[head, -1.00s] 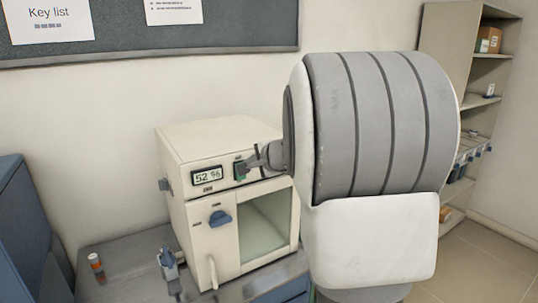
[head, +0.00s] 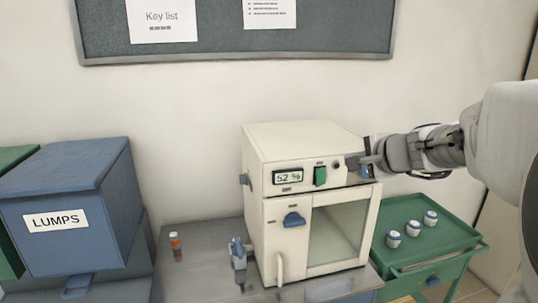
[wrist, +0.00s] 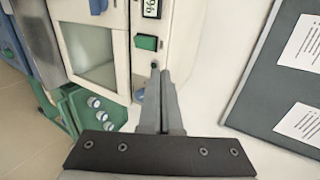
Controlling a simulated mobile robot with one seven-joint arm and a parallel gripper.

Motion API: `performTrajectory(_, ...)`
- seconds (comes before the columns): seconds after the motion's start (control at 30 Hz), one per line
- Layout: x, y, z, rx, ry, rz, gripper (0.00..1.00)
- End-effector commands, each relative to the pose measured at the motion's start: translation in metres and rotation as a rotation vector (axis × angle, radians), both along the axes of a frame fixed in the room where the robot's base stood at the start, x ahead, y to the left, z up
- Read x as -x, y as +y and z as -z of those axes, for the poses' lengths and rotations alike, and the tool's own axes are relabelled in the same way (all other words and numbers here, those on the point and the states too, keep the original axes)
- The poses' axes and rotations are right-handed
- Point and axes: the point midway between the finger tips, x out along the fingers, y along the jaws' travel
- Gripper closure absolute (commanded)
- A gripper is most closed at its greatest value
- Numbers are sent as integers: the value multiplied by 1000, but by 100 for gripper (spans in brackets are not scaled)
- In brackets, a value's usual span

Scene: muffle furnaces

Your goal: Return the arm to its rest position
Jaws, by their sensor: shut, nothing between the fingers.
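My arm reaches in from the right edge of the head view. My gripper (head: 362,165) is shut and empty, near the upper right of the furnace's front panel. In the wrist view its two fingers (wrist: 161,78) lie together, tips close to a small dark button (wrist: 140,94); I cannot tell whether they touch anything. The cream furnace (head: 268,215) stands on a grey bench. Its display (head: 288,177) reads 52 %, with a green switch (head: 320,176) beside it. A blue knob (head: 294,219) sits below, and its windowed door looks closed.
A green trolley (head: 440,250) with three small blue-and-white pots stands to the right. Left are a blue LUMPS bin (head: 60,250) and a green bin (head: 10,225). An orange bottle (head: 176,247) and a blue-grey device (head: 239,262) stand on the bench. A noticeboard (head: 210,45) hangs behind.

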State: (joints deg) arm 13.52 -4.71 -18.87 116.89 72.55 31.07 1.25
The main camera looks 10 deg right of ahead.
Motion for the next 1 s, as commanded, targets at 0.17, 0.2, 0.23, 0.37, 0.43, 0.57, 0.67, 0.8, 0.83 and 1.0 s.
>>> performTrajectory(0.17, 0, 0, 0, 1, 0, 0, 100)
performTrajectory(0.2, 1, 2, 0, 4, 2, -6, 100)
performTrajectory(0.23, 2, 5, 0, 9, 4, -16, 100)
performTrajectory(0.37, 16, 40, 1, 74, 30, -127, 100)
performTrajectory(0.43, 33, 71, 4, 145, 57, -236, 100)
performTrajectory(0.57, 80, 131, 20, 324, 127, -475, 100)
performTrajectory(0.67, 120, 164, 36, 482, 187, -647, 100)
performTrajectory(0.8, 178, 187, 63, 724, 278, -856, 100)
performTrajectory(0.83, 189, 189, 68, 775, 298, -892, 100)
performTrajectory(1.0, 233, 185, 90, 1016, 394, -1030, 100)
